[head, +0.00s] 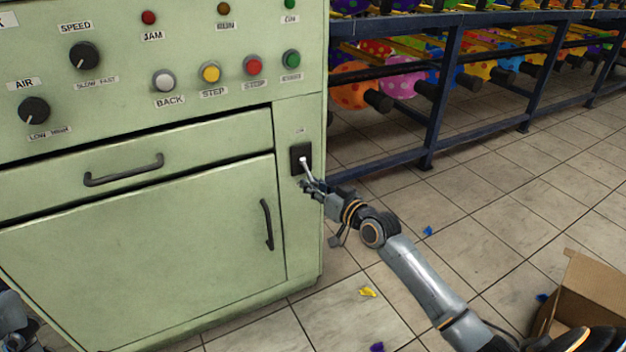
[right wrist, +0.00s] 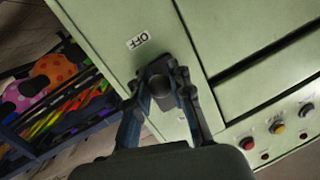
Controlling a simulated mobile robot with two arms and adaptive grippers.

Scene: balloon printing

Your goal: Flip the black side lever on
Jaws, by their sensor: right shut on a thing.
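The black side lever (head: 302,158) is a black plate with a pale stem on the narrow right panel of the green machine (head: 150,230). The stem tilts down and towards me. My right gripper (head: 311,184) is at the lower end of the stem. In the right wrist view, its two fingers (right wrist: 163,80) are closed around the dark lever knob (right wrist: 162,88). An OFF label (right wrist: 138,41) shows on the panel near them. Part of my left arm shows at the lower left edge of the head view; its jaws cannot be made out.
A drawer handle (head: 124,170) and a door handle (head: 267,224) stick out left of the lever. Knobs and coloured buttons (head: 210,73) are above. A blue rack with balloons (head: 445,90) stands behind to the right. A cardboard box (head: 592,290) is on the floor at lower right.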

